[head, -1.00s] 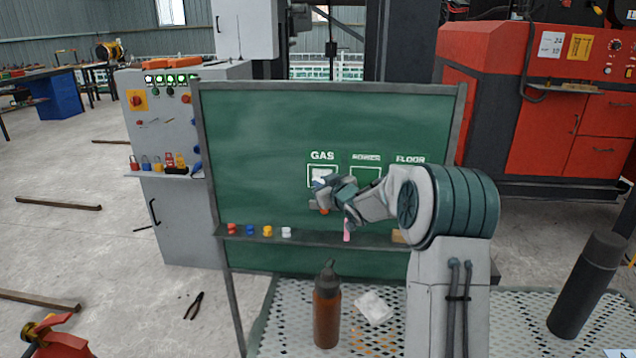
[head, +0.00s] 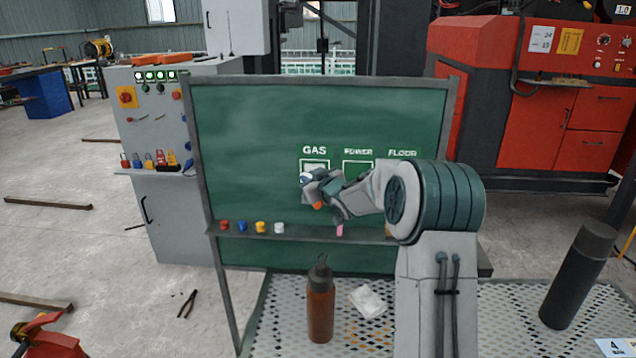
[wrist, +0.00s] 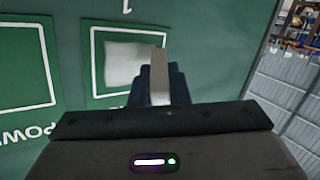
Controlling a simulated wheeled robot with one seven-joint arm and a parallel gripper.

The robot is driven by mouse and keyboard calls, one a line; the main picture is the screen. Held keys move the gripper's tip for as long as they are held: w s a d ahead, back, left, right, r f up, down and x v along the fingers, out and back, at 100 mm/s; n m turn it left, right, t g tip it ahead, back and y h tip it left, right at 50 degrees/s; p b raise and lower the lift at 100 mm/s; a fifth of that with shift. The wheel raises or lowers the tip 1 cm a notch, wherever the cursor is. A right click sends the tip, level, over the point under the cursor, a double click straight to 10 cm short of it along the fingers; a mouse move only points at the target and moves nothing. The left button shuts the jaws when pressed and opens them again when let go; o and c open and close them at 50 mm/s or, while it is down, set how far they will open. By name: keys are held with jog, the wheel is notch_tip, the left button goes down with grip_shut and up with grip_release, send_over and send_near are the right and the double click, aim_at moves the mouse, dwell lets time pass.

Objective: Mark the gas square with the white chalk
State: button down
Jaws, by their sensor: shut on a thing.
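The green board (head: 250,125) bears a white-outlined square under the word GAS (head: 314,164). In the wrist view this gas square (wrist: 100,75) has a white smeared patch inside it. My gripper (head: 306,181) is at the lower part of the square in the head view and hides some of it. In the wrist view my gripper (wrist: 156,88) is shut on a pale stick, the white chalk (wrist: 159,75), whose end overlaps the square's edge beside the patch. I cannot tell whether the chalk touches the board.
The square under POWER (head: 357,167) is beside the gas square, partly behind my arm. A ledge (head: 310,236) below holds red, blue, yellow, white and pink pieces. A brown bottle (head: 320,305), a white cloth (head: 367,302) and a dark cylinder (head: 578,275) stand or lie on the perforated table.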

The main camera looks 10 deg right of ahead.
jog(key=shift+a, duration=0.1)
jog(key=shift+s+a+b, duration=0.3)
jog(key=shift+s+b, duration=0.2)
jog(key=shift+s, duration=0.45)
jog(key=shift+s+a+b, duration=0.3)
jog(key=shift+s+b, duration=0.25)
jog(key=shift+s, duration=0.4)
jog(key=shift+s+a+b, duration=0.3)
jog(key=shift+s+b, duration=0.2)
jog(key=shift+s, duration=0.45)
jog(key=shift+s, duration=0.15)
jog(key=shift+s+a+b, duration=0.25)
jog(key=shift+s+b, duration=0.05)
jog(key=shift+s, duration=0.35)
jog(key=shift+s+a+b, duration=0.2)
jog(key=shift+s+b, duration=0.05)
jog(key=shift+s, duration=0.35)
jog(key=shift+w, duration=0.1)
jog(key=shift+w+d+p, duration=0.4)
jog(key=shift+w+p, duration=0.15)
jog(key=shift+w, duration=0.6)
jog(key=shift+w+d+p, duration=0.35)
jog(key=shift+w+p, duration=0.25)
jog(key=shift+w, duration=0.55)
jog(key=shift+w+d+p, duration=0.4)
jog(key=shift+w+p, duration=0.15)
jog(key=shift+w, duration=0.6)
jog(key=shift+w+d+p, duration=0.25)
jog(key=shift+w+p, duration=0.25)
jog(key=shift+w, duration=0.25)
